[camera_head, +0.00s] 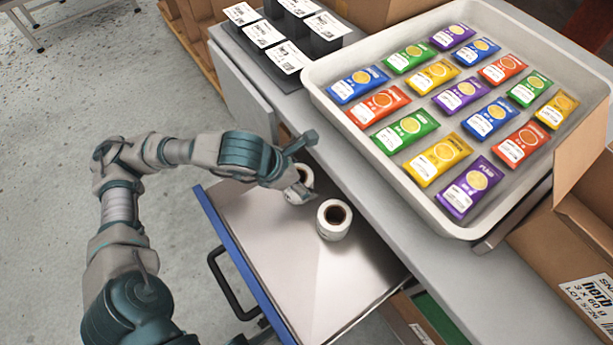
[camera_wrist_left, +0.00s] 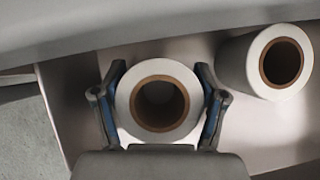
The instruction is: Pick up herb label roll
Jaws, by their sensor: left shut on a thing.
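My left gripper (camera_wrist_left: 160,105) is shut on a white label roll (camera_wrist_left: 125,98) with a brown core, one finger on each side of it in the left wrist view. In the head view this roll (camera_head: 302,192) is partly hidden by the gripper, at the back of the open drawer. I cannot tell whether it still touches the drawer floor. A second white roll (camera_head: 334,229) stands upright in the drawer, apart from the gripper, and it also shows at the right of the left wrist view (camera_wrist_left: 262,50). No print on either roll is readable. My right gripper is not in view.
The drawer (camera_head: 270,245) has a blue front and a dark handle, and its floor is otherwise bare. Above it, the grey counter carries a white tray (camera_head: 325,105) of colourful packets. Black bins (camera_head: 325,38) with white labels stand at the back. A cardboard box (camera_head: 560,255) is at the right.

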